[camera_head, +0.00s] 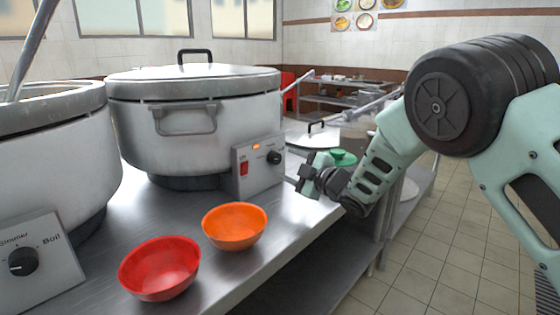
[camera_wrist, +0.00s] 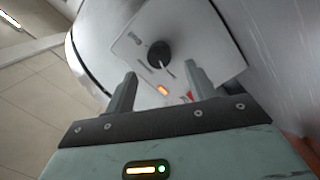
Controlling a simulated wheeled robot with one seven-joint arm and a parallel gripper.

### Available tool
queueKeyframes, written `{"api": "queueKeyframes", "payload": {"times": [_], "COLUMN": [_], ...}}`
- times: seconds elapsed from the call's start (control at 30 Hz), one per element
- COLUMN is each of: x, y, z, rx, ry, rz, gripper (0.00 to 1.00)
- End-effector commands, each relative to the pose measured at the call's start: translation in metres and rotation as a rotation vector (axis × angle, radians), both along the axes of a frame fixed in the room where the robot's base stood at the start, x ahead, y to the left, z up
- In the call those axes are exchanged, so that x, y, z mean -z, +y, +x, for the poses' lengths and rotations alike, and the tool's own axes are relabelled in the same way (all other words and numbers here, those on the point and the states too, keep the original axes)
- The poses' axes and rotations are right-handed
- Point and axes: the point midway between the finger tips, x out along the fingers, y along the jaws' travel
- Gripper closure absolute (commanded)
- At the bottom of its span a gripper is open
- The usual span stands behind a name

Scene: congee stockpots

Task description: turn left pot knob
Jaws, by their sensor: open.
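The left pot (camera_head: 45,150) is open, with a ladle handle leaning out. Its black knob (camera_head: 22,261) sits on a grey panel marked Simmer and Boil. The right pot (camera_head: 185,125) is lidded. Its control box has a black knob (camera_head: 274,157), an orange light (camera_head: 256,146) and a red switch (camera_head: 243,168). My gripper (camera_head: 306,178) is open and empty, just right of this box and far from the left pot's knob. In the wrist view, the right pot's knob (camera_wrist: 158,54) lies ahead of my spread fingers (camera_wrist: 160,73), roughly between them, apart from them.
A red bowl (camera_head: 160,268) and an orange bowl (camera_head: 234,226) stand on the steel counter (camera_head: 195,212) in front of the pots. A low silver lid (camera_head: 313,138) and a green item (camera_head: 343,158) are behind my gripper. Tiled floor (camera_head: 440,240) is open at right.

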Motion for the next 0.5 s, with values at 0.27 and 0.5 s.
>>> {"api": "queueKeyframes", "payload": {"times": [0.27, 0.5], "x": [0.001, 0.0], "y": [0.029, 0.034], "z": [0.027, 0.032], "rx": [-0.001, 0.001], "ry": [0.001, 0.001], "rz": [-0.001, 0.0], "gripper": [0.45, 0.45]}}
